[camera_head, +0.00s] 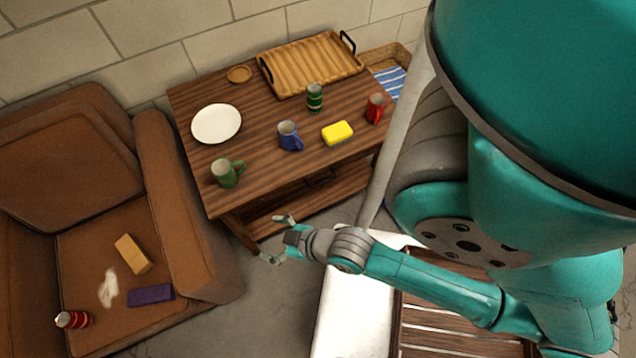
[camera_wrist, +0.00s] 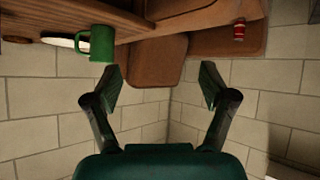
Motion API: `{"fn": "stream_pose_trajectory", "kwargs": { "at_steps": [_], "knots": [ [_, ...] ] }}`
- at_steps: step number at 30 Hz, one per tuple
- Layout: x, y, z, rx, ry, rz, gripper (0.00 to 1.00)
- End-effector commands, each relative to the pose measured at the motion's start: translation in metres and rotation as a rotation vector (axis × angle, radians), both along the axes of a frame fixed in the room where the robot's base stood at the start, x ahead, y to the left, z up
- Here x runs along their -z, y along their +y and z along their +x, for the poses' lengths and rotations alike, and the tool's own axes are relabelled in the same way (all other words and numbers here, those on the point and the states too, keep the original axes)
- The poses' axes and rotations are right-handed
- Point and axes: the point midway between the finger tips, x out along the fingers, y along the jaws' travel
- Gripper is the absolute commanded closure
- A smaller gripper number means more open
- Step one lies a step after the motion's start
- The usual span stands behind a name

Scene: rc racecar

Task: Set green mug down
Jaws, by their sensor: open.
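The green mug (camera_head: 226,173) stands upright on the wooden table (camera_head: 262,165), near its front left corner, with its handle to the right. It also shows in the wrist view (camera_wrist: 98,44), at the upper left near the table edge. My gripper (camera_head: 277,238) is in front of the table's near edge, apart from the mug and to its lower right in the head view. In the wrist view its two fingers (camera_wrist: 163,85) are spread with nothing between them.
The table also bears a white plate (camera_head: 216,124), blue mug (camera_head: 289,136), yellow sponge (camera_head: 337,133), green can (camera_head: 315,98), red mug (camera_head: 375,108) and wooden tray (camera_head: 310,64). A brown armchair (camera_head: 185,200) stands close at the left, with a red can (camera_head: 74,319) on it.

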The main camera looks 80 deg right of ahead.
Motion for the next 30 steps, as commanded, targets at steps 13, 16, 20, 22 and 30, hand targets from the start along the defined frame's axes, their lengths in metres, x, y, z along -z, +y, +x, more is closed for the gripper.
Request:
{"fn": "stream_pose_trajectory", "kwargs": {
  "at_steps": [13,16,20,22,30],
  "knots": [
    [-0.101,0.038,-0.100,-0.073,-0.294,0.061,0.17],
    [-0.118,0.042,-0.110,-0.090,-0.334,0.075,0.17],
    [-0.128,0.044,-0.116,-0.100,-0.360,0.085,0.17],
    [-0.130,0.044,-0.117,-0.102,-0.364,0.088,0.17],
    [-0.130,0.044,-0.116,-0.101,-0.365,0.087,0.17]
  ]
}}
